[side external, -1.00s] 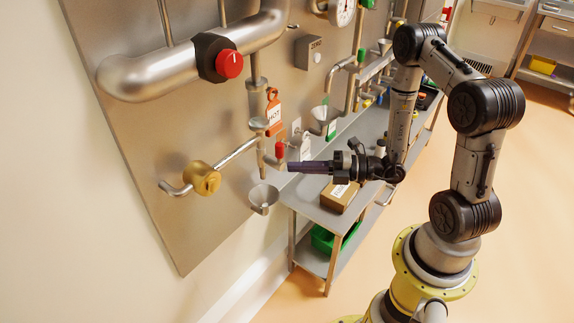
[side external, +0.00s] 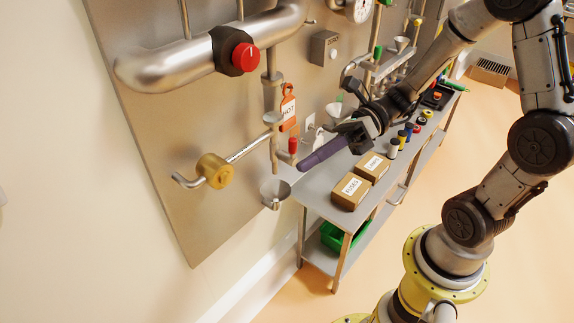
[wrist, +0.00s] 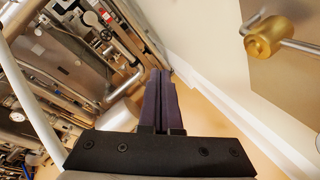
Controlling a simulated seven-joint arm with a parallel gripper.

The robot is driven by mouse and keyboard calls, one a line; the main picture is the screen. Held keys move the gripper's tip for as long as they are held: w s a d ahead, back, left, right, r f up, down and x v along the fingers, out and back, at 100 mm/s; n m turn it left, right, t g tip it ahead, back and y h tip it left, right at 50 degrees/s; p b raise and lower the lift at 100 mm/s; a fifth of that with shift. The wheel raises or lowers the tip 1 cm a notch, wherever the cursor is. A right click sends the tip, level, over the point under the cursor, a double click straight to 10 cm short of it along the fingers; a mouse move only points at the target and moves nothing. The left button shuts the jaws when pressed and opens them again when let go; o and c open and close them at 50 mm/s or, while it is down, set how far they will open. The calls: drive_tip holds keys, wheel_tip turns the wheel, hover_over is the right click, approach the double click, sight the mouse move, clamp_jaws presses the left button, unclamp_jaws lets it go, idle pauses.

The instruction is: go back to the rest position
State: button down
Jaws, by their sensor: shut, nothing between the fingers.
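My gripper (side external: 322,153) is shut, its long dark purple fingers together with nothing between them. In the side external view it is in front of the panel, above the near end of the steel bench and to the right of the red-handled valve (side external: 292,146). It points down and to the left. In the wrist view my gripper (wrist: 160,85) also shows with its fingers side by side, apart from everything around.
The bench (side external: 318,181) holds labelled boxes (side external: 350,190) and several small jars. The floor at right is open.

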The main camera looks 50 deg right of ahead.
drive_tip(key=s+r+n+g+h, duration=0.25)
drive_tip(key=s+n+h, duration=0.55)
drive_tip(key=s+n, duration=0.7)
drive_tip(key=w+d+r+n+t+h, duration=0.1)
drive_tip(key=w+d+n+t+h, duration=0.3)
drive_tip(key=d+n, duration=0.6)
drive_tip(key=n+h, duration=0.2)
drive_tip(key=n, duration=0.1)
drive_tip(key=shift+d+n+h, duration=0.2)
drive_tip(key=shift+n+h, duration=0.2)
